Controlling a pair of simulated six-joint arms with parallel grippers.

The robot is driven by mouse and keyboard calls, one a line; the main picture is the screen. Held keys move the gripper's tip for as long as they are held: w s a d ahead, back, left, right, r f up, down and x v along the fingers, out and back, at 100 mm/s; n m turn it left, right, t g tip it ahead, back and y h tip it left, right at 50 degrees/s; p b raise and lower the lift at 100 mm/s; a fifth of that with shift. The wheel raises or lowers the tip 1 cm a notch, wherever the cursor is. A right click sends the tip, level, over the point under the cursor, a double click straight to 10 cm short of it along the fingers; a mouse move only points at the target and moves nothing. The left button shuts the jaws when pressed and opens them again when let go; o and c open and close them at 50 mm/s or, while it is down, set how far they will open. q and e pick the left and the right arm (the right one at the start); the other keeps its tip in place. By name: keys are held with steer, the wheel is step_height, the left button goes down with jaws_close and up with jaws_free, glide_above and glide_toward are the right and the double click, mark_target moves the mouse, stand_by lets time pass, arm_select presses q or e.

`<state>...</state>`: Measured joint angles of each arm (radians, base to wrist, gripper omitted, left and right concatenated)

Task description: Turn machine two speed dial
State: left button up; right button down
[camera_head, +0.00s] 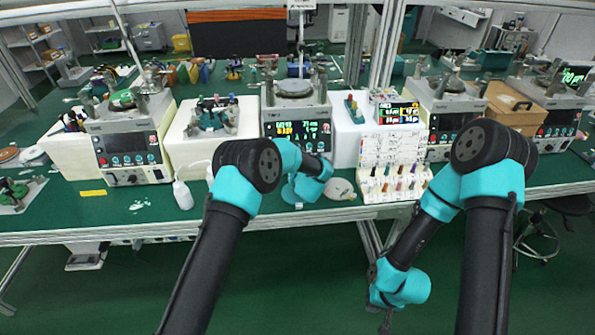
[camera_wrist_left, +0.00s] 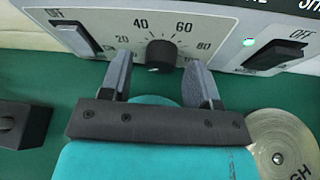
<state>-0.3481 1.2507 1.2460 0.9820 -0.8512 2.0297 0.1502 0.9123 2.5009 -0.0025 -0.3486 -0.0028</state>
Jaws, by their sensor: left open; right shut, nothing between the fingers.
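Machine two (camera_head: 283,122) stands mid-table with a lit display; my left arm covers its lower front. In the left wrist view its black speed dial (camera_wrist_left: 161,55) sits on a light panel, under a printed scale with 20, 40, 60 and 80. A small pale mark shows at the dial's lower edge. My left gripper (camera_wrist_left: 161,68) is open, one finger on each side of the dial in the picture; no contact is visible. Its fingers are hidden in the head view. My right gripper (camera_head: 386,322) is shut and empty, low in front of the table.
A round metal disc (camera_wrist_left: 285,145) lies at lower right in the wrist view. A white bottle (camera_head: 182,194) and a rack of coloured items (camera_head: 392,170) stand on either side of my left arm.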

arm_select(q)
steer(key=shift+c, duration=0.5)
steer(key=c, duration=0.8)
steer(key=shift+d+f+m+y, duration=0.1)
steer(key=shift+m+y, duration=0.8)
steer(key=shift+m, duration=0.3)
steer(key=shift+w+m+t+y, duration=0.1)
steer(key=shift+m+t+y, duration=0.2)
steer(key=shift+m+y, duration=0.7)
steer(key=shift+m, duration=0.3)
